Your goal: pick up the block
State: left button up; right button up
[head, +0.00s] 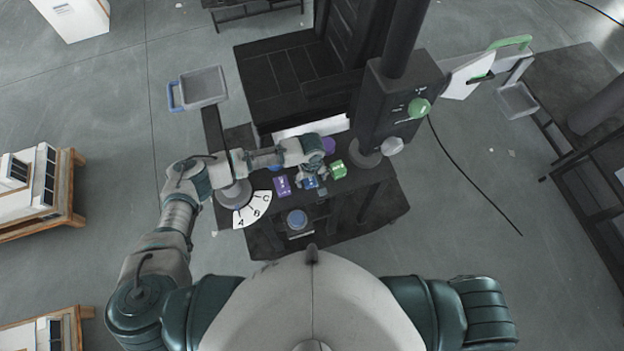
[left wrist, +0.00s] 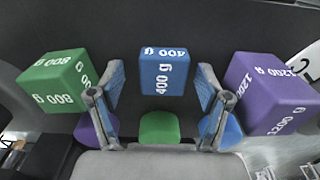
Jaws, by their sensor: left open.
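A blue block (left wrist: 163,72) marked 400 g stands on the dark bench, centred just beyond my left gripper (left wrist: 157,104) in the left wrist view. The gripper is open, its two fingers apart, with nothing visibly held between them. A green block (left wrist: 58,80) marked 800 g is to the left in that view, and a purple block (left wrist: 272,93) marked 1200 g to the right. In the head view the blue block (head: 311,183) sits between the purple block (head: 282,186) and the green block (head: 338,169), partly covered by my left gripper (head: 314,180). My right gripper is out of view.
Purple, green (left wrist: 158,127) and blue shapes lie behind the fingers. A grey bin (head: 203,87) stands back left.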

pick_arm(q)
jog(key=shift+a, duration=0.3)
jog(key=c, duration=0.6)
jog(key=shift+a, duration=0.1)
jog(key=c, duration=0.8)
grip_shut()
jog(key=shift+d+r, duration=0.1)
jog(key=shift+d, duration=0.25)
